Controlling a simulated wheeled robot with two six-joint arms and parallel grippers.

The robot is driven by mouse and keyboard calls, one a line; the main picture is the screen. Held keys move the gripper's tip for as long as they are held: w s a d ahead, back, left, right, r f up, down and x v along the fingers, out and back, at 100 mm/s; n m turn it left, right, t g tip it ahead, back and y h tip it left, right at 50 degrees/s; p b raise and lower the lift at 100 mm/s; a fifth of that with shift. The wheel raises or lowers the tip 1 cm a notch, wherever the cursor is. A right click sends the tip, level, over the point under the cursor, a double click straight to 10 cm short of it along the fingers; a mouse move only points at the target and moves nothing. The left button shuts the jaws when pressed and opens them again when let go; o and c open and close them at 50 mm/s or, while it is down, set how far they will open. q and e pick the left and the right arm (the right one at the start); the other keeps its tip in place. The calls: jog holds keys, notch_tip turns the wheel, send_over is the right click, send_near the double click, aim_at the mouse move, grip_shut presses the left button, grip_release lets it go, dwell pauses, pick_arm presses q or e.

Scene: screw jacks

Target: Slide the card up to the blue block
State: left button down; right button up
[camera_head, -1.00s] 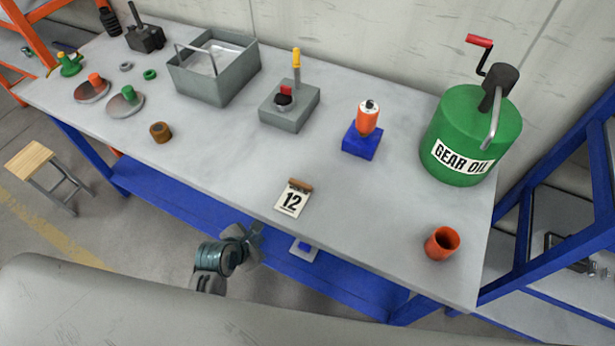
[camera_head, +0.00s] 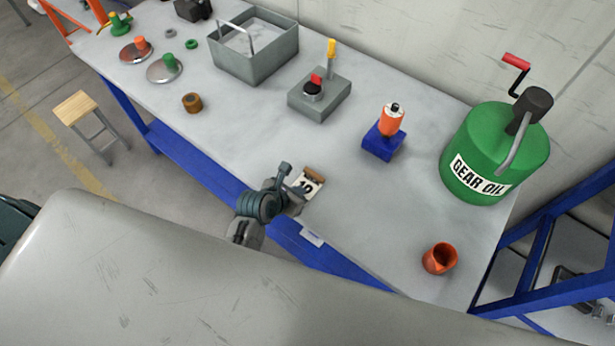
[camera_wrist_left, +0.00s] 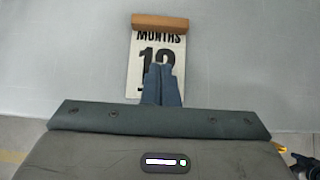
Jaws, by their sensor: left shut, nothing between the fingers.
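The card (camera_head: 308,186) lies on the grey table near its front edge, white with black print and a brown strip along its far end. The left wrist view shows it too (camera_wrist_left: 146,52), reading "MONTHS" above a number. My left gripper (camera_head: 286,180) is shut and empty, its fingertips (camera_wrist_left: 160,70) over the lower part of the card and hiding some of the number. I cannot tell whether the fingertips touch it. The blue block (camera_head: 381,145) stands farther back and to the right, with an orange bottle-like jack (camera_head: 392,120) on it.
A green gear oil can (camera_head: 492,155) stands at the right, an orange cup (camera_head: 439,259) at the front right. A grey block with a yellow-tipped lever (camera_head: 320,93) and a grey tray (camera_head: 254,66) stand behind. The table between card and blue block is clear.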

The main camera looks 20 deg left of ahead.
aim_at(314, 179)
pick_arm(q)
jog(key=w+p, duration=0.1)
jog(key=w+d, duration=0.1)
jog(key=w, duration=0.1)
jog(key=shift+w+d+p, duration=0.1)
jog(key=shift+w+p, duration=0.1)
jog(key=shift+p, duration=0.2)
jog(key=shift+w+d+f, duration=0.15)
jog(key=shift+w, duration=0.2)
pick_arm(e)
jog(key=shift+w+d+r, duration=0.1)
jog(key=shift+d+r, duration=0.15)
jog(key=shift+r, duration=0.35)
jog(key=shift+w+d+r, duration=0.1)
jog(key=shift+d+r, duration=0.1)
jog(key=shift+r, duration=0.35)
jog(key=shift+a, duration=0.1)
